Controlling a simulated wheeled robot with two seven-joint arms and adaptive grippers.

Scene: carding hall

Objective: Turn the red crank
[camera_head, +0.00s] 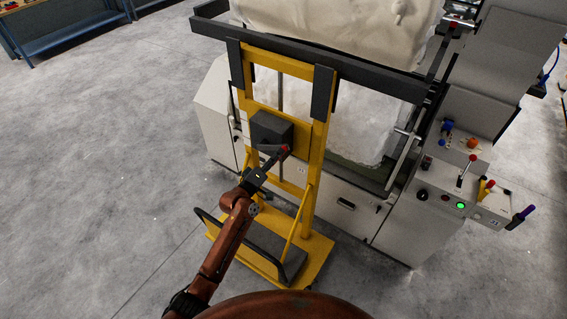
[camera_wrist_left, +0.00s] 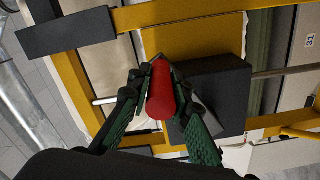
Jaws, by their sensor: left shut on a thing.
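The red crank (camera_head: 285,149) is on a dark box (camera_head: 271,129) mounted on a yellow lifting frame, in the middle of the head view. Its red handle (camera_wrist_left: 161,92) fills the middle of the left wrist view, beside the dark box (camera_wrist_left: 217,90). My left gripper (camera_head: 277,157) reaches it from the lower left. In the left wrist view its fingers (camera_wrist_left: 160,95) are on both sides of the red handle, shut on it. The crank's arm is mostly hidden behind the fingers and handle. My right gripper is not in view.
The yellow frame (camera_head: 318,130) stands against a pale machine with white fibre (camera_head: 350,110). Its base carries a dark bent bar (camera_head: 240,248). A control panel (camera_head: 449,180) with levers and buttons is at the right. The grey floor at the left (camera_head: 100,150) is clear.

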